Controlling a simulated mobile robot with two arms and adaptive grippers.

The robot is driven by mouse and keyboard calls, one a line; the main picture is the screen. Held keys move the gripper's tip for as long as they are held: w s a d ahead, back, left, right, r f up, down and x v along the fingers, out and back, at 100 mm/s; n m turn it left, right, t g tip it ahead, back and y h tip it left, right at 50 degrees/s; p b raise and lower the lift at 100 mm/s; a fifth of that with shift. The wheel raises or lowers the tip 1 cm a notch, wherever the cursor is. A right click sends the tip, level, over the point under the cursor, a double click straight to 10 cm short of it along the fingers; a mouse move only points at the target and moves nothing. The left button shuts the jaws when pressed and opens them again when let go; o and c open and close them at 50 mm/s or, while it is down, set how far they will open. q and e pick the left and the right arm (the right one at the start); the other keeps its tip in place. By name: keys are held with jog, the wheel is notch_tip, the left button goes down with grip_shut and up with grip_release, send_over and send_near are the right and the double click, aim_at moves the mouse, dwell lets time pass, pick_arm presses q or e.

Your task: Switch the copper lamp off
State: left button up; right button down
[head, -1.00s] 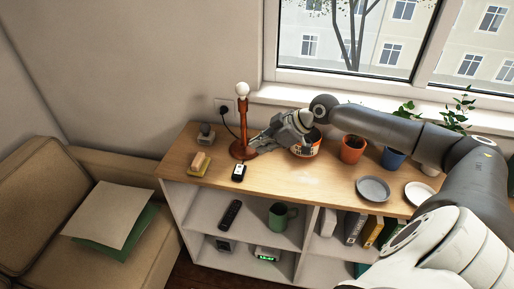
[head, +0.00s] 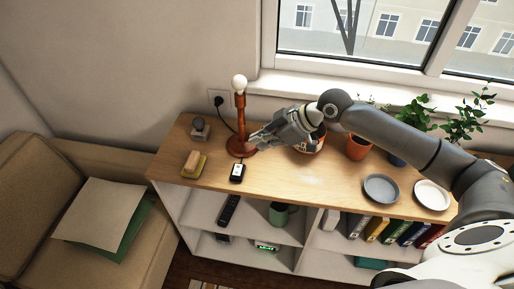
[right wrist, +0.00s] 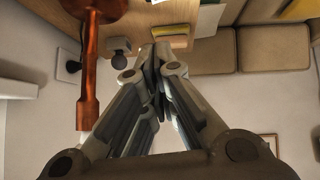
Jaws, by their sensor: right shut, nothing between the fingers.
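The copper lamp (head: 240,118) stands upright at the back left of the wooden shelf top, with a round base and a bare white bulb (head: 239,83). Whether the bulb is lit is hard to tell. A dark cord runs from a wall socket (head: 217,100) down behind the lamp. My right gripper (head: 256,140) is shut and empty, close to the right of the lamp's base; contact cannot be told. In the right wrist view the gripper (right wrist: 159,60) is shut, with the lamp's stem (right wrist: 90,70) to its left. My left gripper is not in view.
A small black-and-white device (head: 237,172) lies in front of the lamp. A block on a yellow pad (head: 194,164) and a grey knobbed object (head: 200,131) are left of it. Plant pots (head: 358,148) and two plates (head: 381,189) stand right. The front middle of the top is clear.

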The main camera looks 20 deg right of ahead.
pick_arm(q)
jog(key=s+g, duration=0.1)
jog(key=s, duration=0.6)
pick_arm(e)
jog(key=p, duration=0.3)
send_over(240, 168)
jog(key=f, duration=0.6)
jog(key=shift+s+a+f, duration=0.1)
jog(key=shift+a+f, duration=0.15)
notch_tip(240, 168, down, 3)
jog(key=shift+d+f+p, duration=0.15)
jog(key=shift+p, duration=0.3)
jog(key=shift+d+f, duration=0.1)
jog(key=shift+f, duration=0.35)
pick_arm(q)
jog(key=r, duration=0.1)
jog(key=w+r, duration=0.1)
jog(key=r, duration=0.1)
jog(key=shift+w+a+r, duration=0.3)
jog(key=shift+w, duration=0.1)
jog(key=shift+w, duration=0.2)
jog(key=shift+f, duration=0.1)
